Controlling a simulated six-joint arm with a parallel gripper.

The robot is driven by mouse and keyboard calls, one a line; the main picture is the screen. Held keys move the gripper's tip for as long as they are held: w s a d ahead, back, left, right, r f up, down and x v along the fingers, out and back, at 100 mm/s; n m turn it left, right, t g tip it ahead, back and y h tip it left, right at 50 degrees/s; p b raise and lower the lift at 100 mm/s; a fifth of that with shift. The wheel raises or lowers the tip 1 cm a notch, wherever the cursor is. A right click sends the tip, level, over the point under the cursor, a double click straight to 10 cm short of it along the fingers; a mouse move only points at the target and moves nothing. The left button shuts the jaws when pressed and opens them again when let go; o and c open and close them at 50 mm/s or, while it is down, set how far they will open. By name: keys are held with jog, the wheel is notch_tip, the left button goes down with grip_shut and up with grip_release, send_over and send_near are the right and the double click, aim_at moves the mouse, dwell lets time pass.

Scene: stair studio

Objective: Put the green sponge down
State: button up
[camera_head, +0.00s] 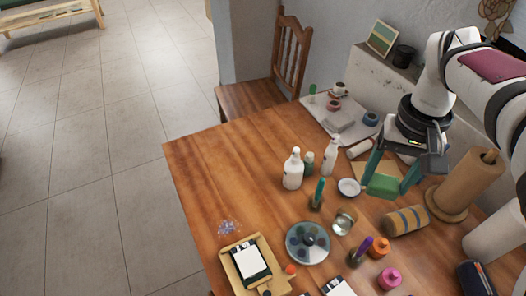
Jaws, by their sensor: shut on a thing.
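The green sponge (383,185) is a small green block at the right of the head view. My gripper (386,178) is shut on it, with one teal finger on each side. The sponge appears to be held above the wooden table (240,180), near a small white dish (349,187). How far it is above the table is hard to tell from this one view. A tan flat piece (362,168) shows partly behind the gripper.
White bottles (292,170) stand left of the gripper. A paper roll on a holder (468,185) and a striped cylinder (405,221) are close on the right. A glass (343,222) and a round palette (308,243) are in front.

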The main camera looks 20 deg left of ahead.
dwell(0.3)
jog(key=w+a+f+n, duration=0.3)
jog(key=a+f, duration=0.3)
jog(key=a, duration=0.5)
jog(key=w+a+f+n, duration=0.35)
jog(key=a+f, duration=0.25)
jog(key=a, duration=0.4)
jog(key=s+a+f, duration=0.2)
jog(key=a+f, duration=0.1)
jog(key=a, duration=0.3)
jog(key=s+a+f+n, duration=0.1)
jog(key=s+a+f, duration=0.1)
jog(key=a+f, duration=0.2)
jog(key=s+a+f+n, duration=0.1)
jog(key=a+f, duration=0.3)
jog(key=a, duration=0.5)
jog(key=shift+s+a+f+n, duration=0.1)
jog(key=shift+s+f+n, duration=0.15)
jog(key=shift+s, duration=0.5)
jog(key=shift+a+f, duration=0.15)
jog(key=shift+f, duration=1.9)
jog(key=shift+f, duration=0.1)
jog(key=o, duration=1.2)
